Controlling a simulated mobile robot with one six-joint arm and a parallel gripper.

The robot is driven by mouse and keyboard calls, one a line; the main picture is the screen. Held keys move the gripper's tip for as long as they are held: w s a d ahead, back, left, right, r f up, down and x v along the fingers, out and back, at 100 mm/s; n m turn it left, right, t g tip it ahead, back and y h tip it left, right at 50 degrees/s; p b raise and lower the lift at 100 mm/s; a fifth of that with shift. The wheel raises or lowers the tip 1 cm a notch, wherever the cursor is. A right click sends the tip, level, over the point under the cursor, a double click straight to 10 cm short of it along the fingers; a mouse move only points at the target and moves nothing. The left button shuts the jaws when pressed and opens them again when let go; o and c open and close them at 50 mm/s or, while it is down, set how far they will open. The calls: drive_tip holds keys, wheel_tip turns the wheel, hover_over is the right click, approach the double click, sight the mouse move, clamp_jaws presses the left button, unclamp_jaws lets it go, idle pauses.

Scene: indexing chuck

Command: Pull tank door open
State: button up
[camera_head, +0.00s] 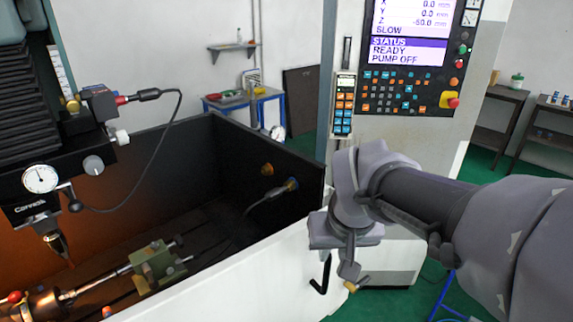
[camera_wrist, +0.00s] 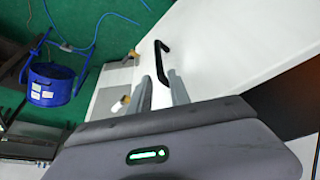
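The tank door is a white front panel (camera_head: 245,275) of the machine tank, and it looks shut. Its black bar handle (camera_head: 321,274) sits near the panel's right end, just left of and below my gripper (camera_head: 347,260). In the wrist view the white panel (camera_wrist: 225,50) fills the right side, and the handle (camera_wrist: 161,62) stands out from it. My gripper's two grey fingers (camera_wrist: 161,86) are apart there. The handle's lower end lines up with the gap between the fingertips. I cannot tell whether the fingers touch it.
The open tank (camera_head: 200,200) with a green vise (camera_head: 157,266) lies left of my arm. A control console (camera_head: 405,60) stands behind my gripper. A blue bucket (camera_wrist: 50,84) and loose blue hose (camera_wrist: 95,38) are on the green floor beside the machine.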

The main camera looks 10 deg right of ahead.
sight(325, 270)
drive_tip(key=b+x, duration=0.3)
drive_tip(key=x, duration=0.9)
drive_tip(key=shift+w+f+b, duration=0.15)
drive_tip(key=shift+f+b, duration=0.2)
drive_tip(key=shift+b, duration=0.05)
clamp_jaws()
idle(0.7)
